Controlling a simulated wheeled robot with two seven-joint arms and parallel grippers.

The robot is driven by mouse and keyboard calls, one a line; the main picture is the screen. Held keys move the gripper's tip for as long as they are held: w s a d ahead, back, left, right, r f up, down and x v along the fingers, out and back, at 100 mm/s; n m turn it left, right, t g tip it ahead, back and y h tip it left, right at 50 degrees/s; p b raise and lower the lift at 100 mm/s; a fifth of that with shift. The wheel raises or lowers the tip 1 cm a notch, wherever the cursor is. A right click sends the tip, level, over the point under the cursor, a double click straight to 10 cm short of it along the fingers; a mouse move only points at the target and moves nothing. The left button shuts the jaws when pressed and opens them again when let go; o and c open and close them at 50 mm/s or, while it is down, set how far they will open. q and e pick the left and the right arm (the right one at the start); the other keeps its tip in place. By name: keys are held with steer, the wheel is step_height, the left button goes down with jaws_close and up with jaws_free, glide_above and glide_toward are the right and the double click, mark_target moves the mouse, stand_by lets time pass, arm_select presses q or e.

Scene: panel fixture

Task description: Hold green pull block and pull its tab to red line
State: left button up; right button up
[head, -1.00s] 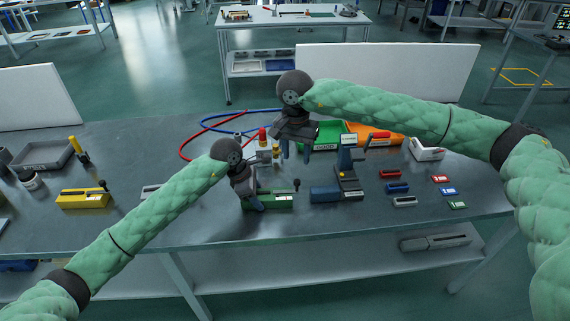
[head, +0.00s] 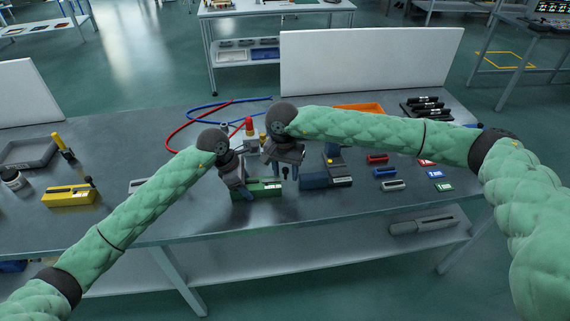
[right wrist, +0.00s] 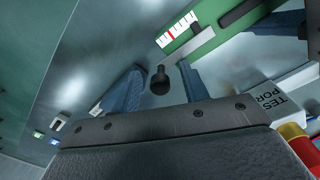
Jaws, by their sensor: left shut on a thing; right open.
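The green pull block (head: 267,187) lies on the table at the middle of the head view. My left gripper (head: 243,190) is shut on the block's left part. The block's black knob tab sticks up near its right end, partly hidden by my right gripper (head: 284,174). In the right wrist view, the knob (right wrist: 160,82) appears between the two blue fingers, with space around it. My right gripper is open and holds nothing. The block's white scale with a red line (right wrist: 171,34) shows on its green face, beyond the knob.
A yellow block (head: 68,196) with a similar knob stands at the left. A blue-grey fixture (head: 317,180) is close at right of my right gripper. Small coloured blocks (head: 385,172) lie further right. Red and blue cables (head: 195,121) loop behind.

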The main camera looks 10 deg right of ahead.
steer(key=shift+f, duration=0.1)
steer(key=shift+c, duration=0.3)
jaws_close()
steer(key=shift+d, duration=1.25)
steer(key=shift+a, duration=1.25)
stand_by(0.4)
steer(key=shift+o, duration=0.3)
jaws_free()
